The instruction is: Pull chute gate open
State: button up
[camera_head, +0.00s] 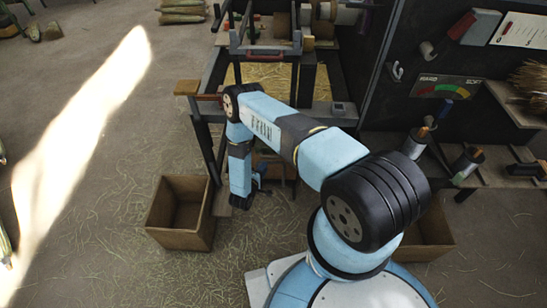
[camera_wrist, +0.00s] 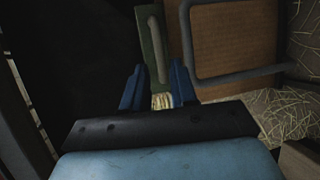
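In the wrist view, a narrow dark green plate with a pale raised handle (camera_wrist: 156,48) lies just beyond my gripper (camera_wrist: 155,82); it appears to be the chute gate. My two blue fingers are spread, one on each side of its lower end, with visible space between them. Whether either finger touches it is unclear in the dark. In the head view, my arm reaches down beside the front of the winding machine, and my gripper (camera_head: 260,179) is mostly hidden behind it. The gate cannot be made out there.
An orange-brown panel (camera_wrist: 233,38) with a grey metal frame is right of the gate in the wrist view. One open wooden box (camera_head: 180,213) stands left of my arm, another (camera_head: 430,238) right. The machine (camera_head: 328,88) stands ahead. Open floor lies left, with scattered straw.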

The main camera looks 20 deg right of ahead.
aim_at(271, 157)
jog(key=x, duration=0.9)
jog(key=shift+w+f, duration=0.1)
jog(key=shift+w, duration=0.1)
grip_shut()
jog(key=shift+s, duration=0.1)
